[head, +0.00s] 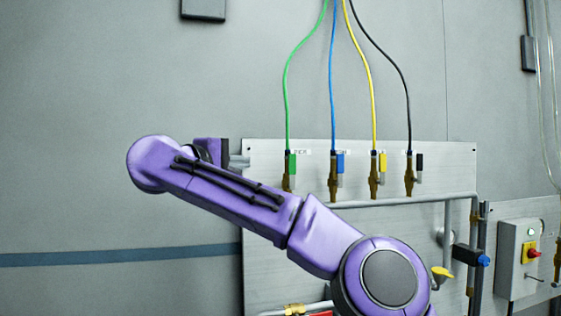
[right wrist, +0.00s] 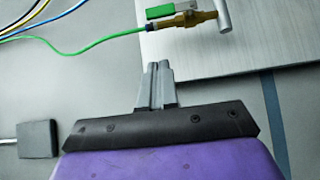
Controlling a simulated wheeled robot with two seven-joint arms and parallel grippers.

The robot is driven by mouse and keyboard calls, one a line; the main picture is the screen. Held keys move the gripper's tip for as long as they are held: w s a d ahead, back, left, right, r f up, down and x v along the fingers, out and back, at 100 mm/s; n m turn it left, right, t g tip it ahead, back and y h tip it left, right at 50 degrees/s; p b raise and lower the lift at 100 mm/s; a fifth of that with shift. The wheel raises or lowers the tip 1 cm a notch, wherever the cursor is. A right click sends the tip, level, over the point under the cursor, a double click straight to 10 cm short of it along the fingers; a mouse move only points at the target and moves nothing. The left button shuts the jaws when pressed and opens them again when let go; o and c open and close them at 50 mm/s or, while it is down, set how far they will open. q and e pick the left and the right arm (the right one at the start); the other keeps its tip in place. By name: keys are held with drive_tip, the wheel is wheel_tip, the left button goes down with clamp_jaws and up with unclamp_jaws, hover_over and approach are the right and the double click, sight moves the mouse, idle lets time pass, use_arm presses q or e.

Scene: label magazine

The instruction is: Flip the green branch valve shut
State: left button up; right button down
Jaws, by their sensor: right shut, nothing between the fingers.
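The green branch valve (head: 291,164) is at the left end of a row of brass valves on a metal panel. Its green handle stands upright, in line with the green hose above. In the right wrist view the green handle (right wrist: 160,12) lies alongside the brass body (right wrist: 188,20). My right gripper (head: 240,160) is at the panel's left edge, left of the green valve and apart from it. In the right wrist view its grey fingers (right wrist: 157,68) are together and empty, pointing toward the panel edge near the valve. My left gripper is not in view.
Blue (head: 337,163), yellow (head: 380,163) and black (head: 419,162) valves stand right of the green one, each with a hose rising above. A grey pipe (head: 400,201) runs below them. A control box (head: 518,260) with a red knob is at right. Bare wall lies left of the panel.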

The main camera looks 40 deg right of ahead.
drive_tip(key=p, duration=0.6)
approach(292, 164)
drive_tip(key=w+d+r, duration=0.1)
drive_tip(key=w+d, duration=0.1)
drive_tip(key=w, duration=0.3)
drive_tip(key=d, duration=0.1)
drive_tip(key=s+d+p, duration=0.1)
drive_tip(key=d, duration=0.1)
drive_tip(key=shift+s+d+f, duration=0.15)
drive_tip(key=shift+s+d, duration=0.1)
drive_tip(key=shift+s, duration=0.05)
